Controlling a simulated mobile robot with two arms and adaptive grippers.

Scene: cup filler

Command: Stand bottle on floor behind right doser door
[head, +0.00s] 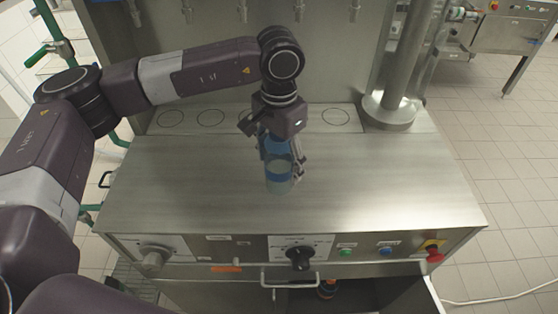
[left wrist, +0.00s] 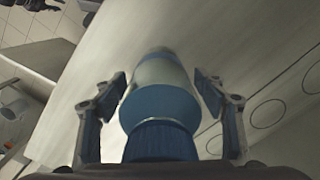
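The bottle (head: 279,176), blue above and pale below, is upright over the steel counter; I cannot tell whether its base touches it. My left gripper (head: 282,150) points down over the bottle's upper part, with a finger on each side. My right gripper is out of view.
The counter (head: 400,185) is clear around the bottle, with circle marks along its back. A steel column (head: 398,75) stands at the back right. The front panel has knobs (head: 299,257), a red button (head: 435,257) and a handle (head: 290,278). A dark-and-orange object (head: 327,289) is inside the opening.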

